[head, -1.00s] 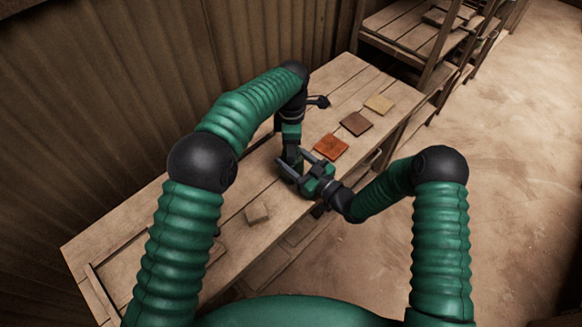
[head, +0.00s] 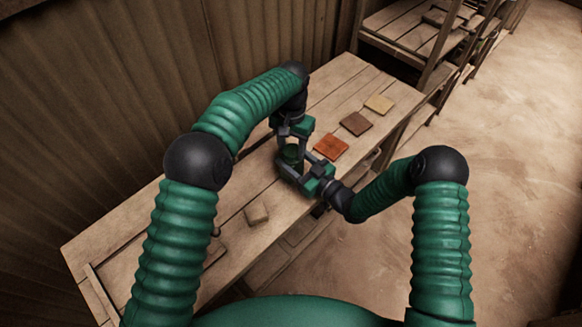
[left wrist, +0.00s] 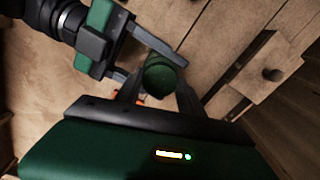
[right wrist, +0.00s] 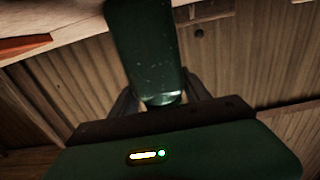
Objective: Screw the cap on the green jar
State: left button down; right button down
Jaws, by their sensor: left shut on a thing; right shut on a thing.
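The green jar (head: 291,155) is above the bench, largely hidden between my two grippers in the head view. My right gripper (head: 294,166) comes from the right and is shut around its side. In the right wrist view the jar (right wrist: 145,45) is a dark green, speckled body with a pale glassy end between the fingers. My left gripper (head: 293,140) is over the jar from above. In the left wrist view its fingers are shut on a round dark green cap (left wrist: 160,74), with my right gripper's fingers close around it. The seam between cap and jar cannot be seen.
Orange (head: 331,147), brown (head: 356,123) and tan (head: 379,104) tiles lie in a row on the wooden bench (head: 345,85). Shelves (head: 410,35) stand behind and a corrugated wall runs along the left.

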pick_arm(q)
jog(key=m, duration=0.6)
jog(key=shift+w+r+m, duration=0.1)
jog(key=shift+w+m, duration=0.15)
jog(key=shift+m, duration=0.05)
pick_arm(e)
jog(key=shift+s+a, duration=0.15)
jog(key=shift+a, duration=0.05)
pick_arm(q)
jog(key=m, duration=0.7)
jog(key=c, duration=0.9)
grip_release()
jog(key=shift+c, duration=0.2)
jog(key=o, duration=0.3)
jog(key=shift+s, duration=0.15)
pick_arm(e)
jog(key=shift+d, duration=0.1)
pick_arm(q)
notch_tip(320, 180, up, 12)
pick_arm(e)
jog(key=shift+c, duration=2.2)
grip_release()
